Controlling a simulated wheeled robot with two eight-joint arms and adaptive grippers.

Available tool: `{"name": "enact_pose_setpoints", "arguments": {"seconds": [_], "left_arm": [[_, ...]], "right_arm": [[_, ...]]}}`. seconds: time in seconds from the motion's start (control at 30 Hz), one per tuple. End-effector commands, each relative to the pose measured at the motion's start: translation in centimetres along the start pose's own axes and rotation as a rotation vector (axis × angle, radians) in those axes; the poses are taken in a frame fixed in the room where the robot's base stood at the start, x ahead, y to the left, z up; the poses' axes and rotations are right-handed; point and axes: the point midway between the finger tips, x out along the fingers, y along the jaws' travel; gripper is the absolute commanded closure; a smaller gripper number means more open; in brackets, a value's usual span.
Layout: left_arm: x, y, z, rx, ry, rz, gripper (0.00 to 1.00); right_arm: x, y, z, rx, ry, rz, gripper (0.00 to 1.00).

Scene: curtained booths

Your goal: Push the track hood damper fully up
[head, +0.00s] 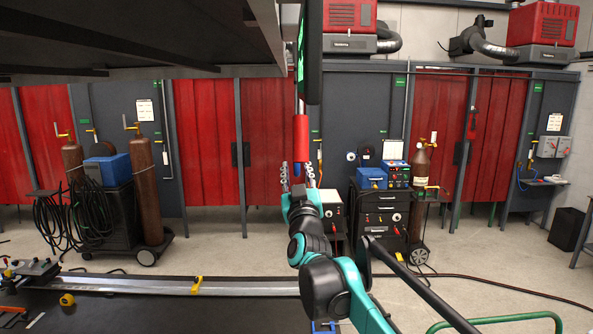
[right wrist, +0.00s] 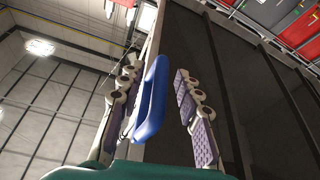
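A dark hood (head: 130,50) hangs overhead at the upper left of the head view. A red cylindrical part (head: 301,135) hangs near its right end, below a dark panel with green edges (head: 312,50). My right gripper (head: 297,168) is raised just below the red part, fingers pointing up and spread. In the right wrist view a blue loop-shaped handle (right wrist: 151,98) stands between the fingers of my right gripper (right wrist: 156,78), nearer the left finger. Whether that finger touches it I cannot tell. The damper plate is not clearly visible. My left gripper is out of view.
A dark bench (head: 170,312) with a metal rail (head: 130,286) lies at the lower left. Gas cylinders (head: 146,190) stand behind it, and a tool cart (head: 384,212) stands right of my arm. Red curtains (head: 206,140) line the back. Floor at right has a cable (head: 500,288).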

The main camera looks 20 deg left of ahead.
Motion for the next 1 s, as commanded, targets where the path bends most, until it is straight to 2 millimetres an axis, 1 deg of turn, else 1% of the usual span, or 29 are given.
{"name": "enact_pose_setpoints", "arguments": {"seconds": [0.03, 0.07, 0.1, 0.13, 0.33, 0.4, 0.47, 0.57, 0.7, 0.77, 0.83, 1.0], "left_arm": [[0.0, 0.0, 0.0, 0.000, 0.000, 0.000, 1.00], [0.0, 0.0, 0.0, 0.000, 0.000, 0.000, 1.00], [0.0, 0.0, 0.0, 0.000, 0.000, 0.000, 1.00], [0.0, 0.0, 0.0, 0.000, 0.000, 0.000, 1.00], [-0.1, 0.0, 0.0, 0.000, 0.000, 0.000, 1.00], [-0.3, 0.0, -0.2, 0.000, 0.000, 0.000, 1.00], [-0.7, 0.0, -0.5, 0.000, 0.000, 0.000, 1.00], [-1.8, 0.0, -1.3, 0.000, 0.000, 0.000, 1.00], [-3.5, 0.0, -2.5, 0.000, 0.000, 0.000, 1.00], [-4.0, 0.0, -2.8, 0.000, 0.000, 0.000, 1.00], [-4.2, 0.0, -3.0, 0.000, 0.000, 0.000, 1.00], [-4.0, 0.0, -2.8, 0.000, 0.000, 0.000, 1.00]], "right_arm": [[0.0, 0.0, 0.0, 0.000, 0.000, 0.000, 0.79], [0.0, 0.0, 0.0, 0.000, 0.000, 0.000, 0.87], [0.0, 0.0, 0.0, 0.000, 0.000, 0.000, 0.97], [0.0, 0.0, 0.0, 0.000, 0.000, 0.000, 1.00], [0.0, 0.0, -0.1, 0.000, 0.000, 0.000, 1.00], [0.2, 0.1, -0.5, 0.000, 0.000, 0.000, 1.00], [0.4, 0.2, -1.2, 0.000, 0.000, 0.000, 1.00], [1.2, 0.6, -2.9, 0.000, 0.001, 0.000, 1.00], [2.4, 1.2, -5.8, 0.000, 0.001, 0.000, 1.00], [2.7, 1.4, -6.6, 0.000, 0.001, 0.000, 1.00], [2.9, 1.5, -7.1, 0.000, 0.001, 0.001, 1.00], [2.9, 1.6, -7.1, -0.001, 0.004, 0.003, 1.00]]}}
